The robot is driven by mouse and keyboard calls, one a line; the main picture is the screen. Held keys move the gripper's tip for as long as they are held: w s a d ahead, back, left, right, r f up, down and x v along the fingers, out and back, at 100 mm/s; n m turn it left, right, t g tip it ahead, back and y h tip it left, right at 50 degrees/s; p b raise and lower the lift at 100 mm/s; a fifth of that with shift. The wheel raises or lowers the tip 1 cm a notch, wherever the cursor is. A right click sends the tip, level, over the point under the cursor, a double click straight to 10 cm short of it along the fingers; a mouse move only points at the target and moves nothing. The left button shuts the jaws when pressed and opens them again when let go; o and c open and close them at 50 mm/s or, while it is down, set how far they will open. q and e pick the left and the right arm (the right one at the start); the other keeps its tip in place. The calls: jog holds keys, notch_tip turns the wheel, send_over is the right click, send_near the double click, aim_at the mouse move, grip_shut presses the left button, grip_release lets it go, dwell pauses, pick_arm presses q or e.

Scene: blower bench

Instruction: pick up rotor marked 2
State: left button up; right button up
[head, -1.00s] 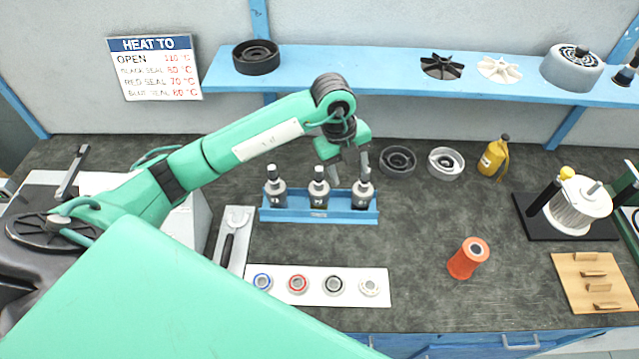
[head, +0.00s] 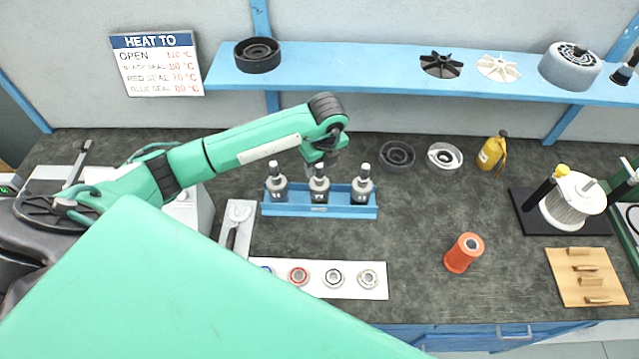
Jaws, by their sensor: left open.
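Three dark rotors with grey collars and pale tops stand upright in a blue rack (head: 290,209): left rotor (head: 277,188), middle rotor (head: 319,191), right rotor (head: 361,190). Their small markings are too blurred for me to tell which one is 2. My left gripper (head: 321,168) is open, pointing down at the top of the middle rotor. Its fingers are partly hidden by the wrist, and I cannot tell whether they touch the rotor. My right gripper is not in view.
In front of the rack, a white strip (head: 315,283) holds rings, partly covered by my arm. A blue shelf (head: 370,62) runs behind.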

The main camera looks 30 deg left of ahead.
aim_at(319, 173)
pick_arm(q)
jog(key=f+p, duration=0.1)
jog(key=f, duration=0.1)
jog(key=f+p, duration=0.1)
jog(key=shift+a+f, duration=0.4)
jog(key=shift+f, duration=0.3)
grip_shut()
jog(key=shift+w+r, duration=0.1)
dwell(0.5)
jog(key=shift+w, duration=0.1)
dwell(0.3)
